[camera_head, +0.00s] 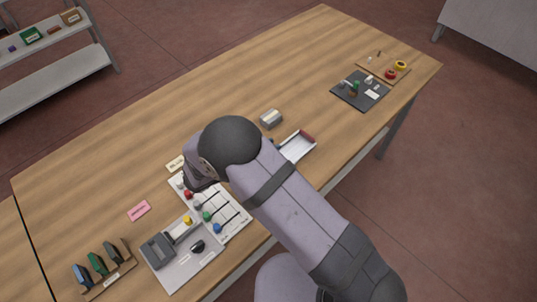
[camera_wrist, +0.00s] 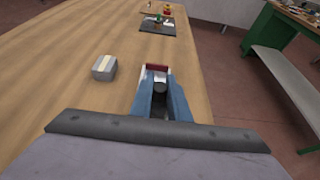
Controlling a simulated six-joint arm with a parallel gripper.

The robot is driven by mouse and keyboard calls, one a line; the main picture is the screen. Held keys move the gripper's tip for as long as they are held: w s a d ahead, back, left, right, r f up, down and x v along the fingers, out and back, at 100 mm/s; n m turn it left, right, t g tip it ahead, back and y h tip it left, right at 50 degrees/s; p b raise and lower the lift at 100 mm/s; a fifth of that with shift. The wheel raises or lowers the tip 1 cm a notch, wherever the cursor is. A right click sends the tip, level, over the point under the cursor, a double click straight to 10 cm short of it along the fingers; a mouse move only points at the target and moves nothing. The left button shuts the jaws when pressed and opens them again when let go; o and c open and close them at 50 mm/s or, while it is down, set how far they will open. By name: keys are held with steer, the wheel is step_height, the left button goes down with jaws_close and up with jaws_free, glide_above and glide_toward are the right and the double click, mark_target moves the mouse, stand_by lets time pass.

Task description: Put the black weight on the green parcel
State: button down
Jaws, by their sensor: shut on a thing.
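In the wrist view my gripper (camera_wrist: 160,100) has its blue fingers shut on a small dark cylinder, the black weight (camera_wrist: 158,88). The fingers hide part of it. In the head view my arm hides the fingers and the weight. A green box with a pale label, which looks like the green parcel (camera_head: 31,34), sits on the upper shelf at the far left. It is far from my gripper, and I cannot make it out in the wrist view.
A pale tray (camera_head: 297,149) with a dark red end lies beyond my gripper. A grey block (camera_head: 271,119) stands left of it. A switch panel (camera_head: 232,218), a grey device (camera_head: 158,252) and a rack (camera_head: 110,283) occupy the near table. The table's far left is clear.

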steer(key=shift+f+p, duration=0.75)
steer(key=shift+f, duration=1.75)
steer(key=shift+f, duration=0.15)
steer(key=c, duration=1.7)
jaws_free()
